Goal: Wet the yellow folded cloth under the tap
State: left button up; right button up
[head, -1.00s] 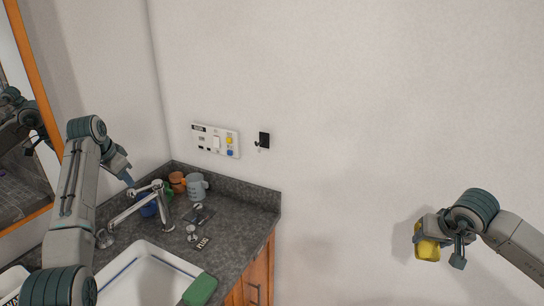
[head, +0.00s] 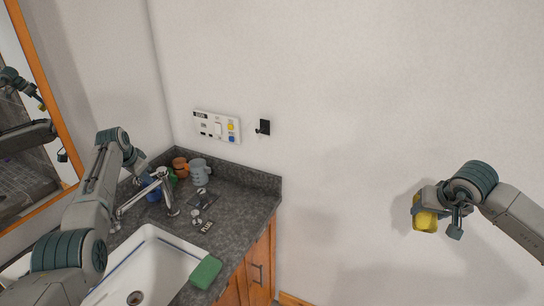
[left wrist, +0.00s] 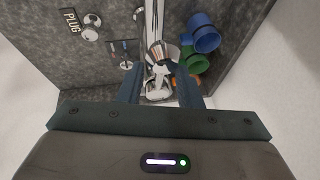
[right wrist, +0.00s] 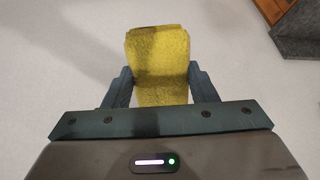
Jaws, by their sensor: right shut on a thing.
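The yellow folded cloth (head: 425,221) is in my right gripper (head: 436,215), held in the air in front of the wall, far right of the sink. In the right wrist view the cloth (right wrist: 160,60) sits between both fingers, with a darker patch near its top end. The chrome tap (head: 169,195) stands on the counter behind the sink, its spout reaching left over the basin. No water shows. My left gripper (head: 143,174) is above the tap. In the left wrist view its fingers (left wrist: 158,72) are open on either side of the tap's top (left wrist: 158,52); contact cannot be told.
The white sink (head: 158,262) has a green sponge (head: 206,272) on its right rim. Mugs, including a grey one (head: 200,172), stand behind the tap. A plug label (head: 206,227) lies on the dark counter (head: 240,205). A switch panel (head: 217,127) and black hook (head: 263,127) are on the wall.

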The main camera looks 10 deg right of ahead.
pick_arm(q)
jog(key=shift+f, duration=0.2)
jog(key=shift+w+f, duration=0.15)
jog(key=shift+w, duration=0.05)
pick_arm(e)
jog(key=shift+w, duration=0.1)
pick_arm(q)
grip_shut()
jog(key=shift+b, duration=0.45)
pick_arm(e)
jog(key=shift+f, duration=0.4)
pick_arm(q)
jog(key=shift+w+g+b, duration=0.1)
jog(key=shift+g+b, duration=0.3)
jog(key=shift+b, duration=0.55)
pick_arm(e)
jog(key=shift+f, duration=0.95)
pick_arm(q)
jog(key=shift+d+r+y+b, duration=0.15)
jog(key=shift+r+y+b, duration=0.2)
jog(key=shift+y+b, duration=0.05)
pick_arm(e)
jog(key=shift+f, duration=0.45)
pick_arm(q)
jog(key=shift+r, duration=0.1)
